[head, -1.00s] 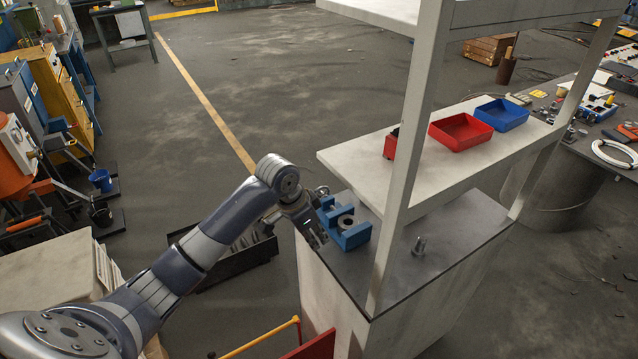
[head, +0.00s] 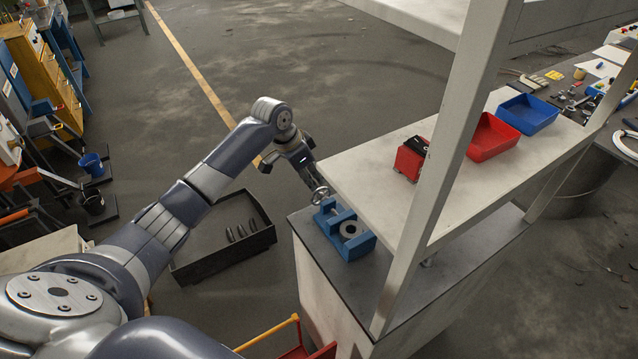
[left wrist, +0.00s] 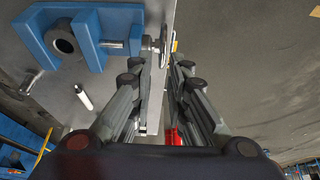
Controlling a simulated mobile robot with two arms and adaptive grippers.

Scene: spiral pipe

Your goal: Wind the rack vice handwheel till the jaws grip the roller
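The blue rack vice (head: 334,246) sits on the grey lower counter near its left end. The grey ring-shaped roller (head: 351,229) stands between its blue blocks; I cannot tell whether both jaws touch it. The metal handwheel (head: 320,195) is on the vice's far-left side. My left gripper (head: 313,183) reaches down to the handwheel from above and behind. In the left wrist view its fingers (left wrist: 163,62) are apart, with the handwheel (left wrist: 164,43) edge-on at the tips. The vice (left wrist: 92,14) and roller (left wrist: 62,40) show at upper left there. My right gripper is not in view.
A white shelf (head: 470,150) overhangs the counter, with a red tray (head: 490,138), a blue tray (head: 528,113) and a small red box (head: 409,160). A white post (head: 440,170) rises right of the vice. A black crate (head: 215,257) lies on the floor.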

